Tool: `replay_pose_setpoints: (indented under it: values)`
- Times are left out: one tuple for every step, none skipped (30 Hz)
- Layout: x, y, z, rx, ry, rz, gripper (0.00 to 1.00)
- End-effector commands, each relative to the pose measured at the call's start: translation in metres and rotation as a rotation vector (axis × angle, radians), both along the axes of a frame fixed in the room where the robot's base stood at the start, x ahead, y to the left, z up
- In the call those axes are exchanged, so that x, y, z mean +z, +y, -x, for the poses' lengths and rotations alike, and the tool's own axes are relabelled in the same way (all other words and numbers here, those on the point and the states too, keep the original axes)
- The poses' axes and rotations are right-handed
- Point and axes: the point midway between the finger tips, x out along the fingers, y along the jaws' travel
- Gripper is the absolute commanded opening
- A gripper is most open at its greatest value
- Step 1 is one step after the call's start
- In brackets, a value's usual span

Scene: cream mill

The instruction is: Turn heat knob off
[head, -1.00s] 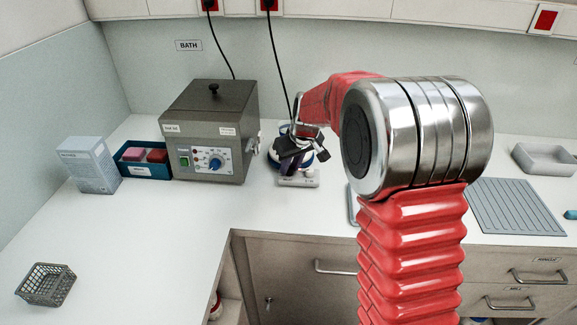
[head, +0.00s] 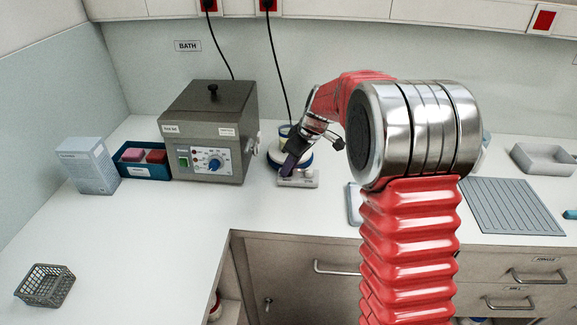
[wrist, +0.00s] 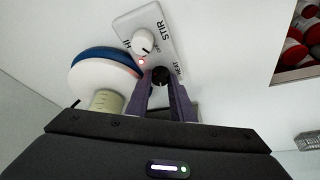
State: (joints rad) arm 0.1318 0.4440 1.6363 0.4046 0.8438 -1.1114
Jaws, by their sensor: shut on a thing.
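The stirring hotplate (head: 307,181) stands on the bench right of the grey bath. In the wrist view its pale front panel (wrist: 127,25) reads STIR and HEAT. The white stir knob (wrist: 143,41) is clear of my fingers, and a small red light (wrist: 141,62) glows near it. The dark heat knob (wrist: 160,76) sits between the purple fingertips of my gripper (wrist: 161,84), which is shut on it. In the head view my gripper (head: 288,166) reaches down to the panel's left part and hides the knob. The knob's exact setting is hard to read.
A beaker of cream liquid (wrist: 107,101) stands on the round hotplate top, close to my gripper. The grey bath (head: 208,130) with a blue knob is just left. A black cord (head: 279,70) hangs behind. The bench front (head: 180,225) is clear.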

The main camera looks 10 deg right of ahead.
Motion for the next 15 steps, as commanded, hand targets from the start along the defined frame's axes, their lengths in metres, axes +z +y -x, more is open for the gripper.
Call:
replay_pose_setpoints:
  values:
    - [0.0016, -0.0016, -0.0018, 0.0, -0.006, 0.003, 0.0]
    - [0.0016, -0.0016, -0.0018, 0.0, -0.006, 0.003, 0.0]
    - [0.0016, -0.0017, -0.0017, 0.0, -0.006, 0.003, 0.0]
    - [0.0017, -0.0018, -0.0017, 0.0, -0.006, 0.003, 0.0]
    - [0.0017, -0.0018, -0.0017, 0.0, -0.006, 0.003, 0.0]
    - [0.0016, -0.0019, -0.0017, -0.001, -0.006, 0.002, 0.0]
    - [0.0016, -0.0019, -0.0017, -0.001, -0.006, 0.002, 0.0]
    - [0.0016, -0.002, -0.0017, -0.001, -0.006, 0.002, 0.0]
    - [0.0016, -0.0021, -0.0017, -0.001, -0.006, 0.002, 0.0]
    - [0.0016, -0.0021, -0.0017, -0.002, -0.006, 0.004, 0.22]
    - [0.0016, -0.0021, -0.0017, -0.002, -0.006, 0.004, 0.24]
    - [0.0014, -0.002, -0.0016, -0.001, -0.005, 0.003, 0.27]
    - [0.0014, -0.0019, -0.0015, -0.001, -0.005, 0.003, 0.29]
    - [0.0014, -0.0018, -0.0015, -0.001, -0.005, 0.002, 0.31]
    - [0.0013, -0.0016, -0.0014, -0.001, -0.005, 0.002, 0.34]
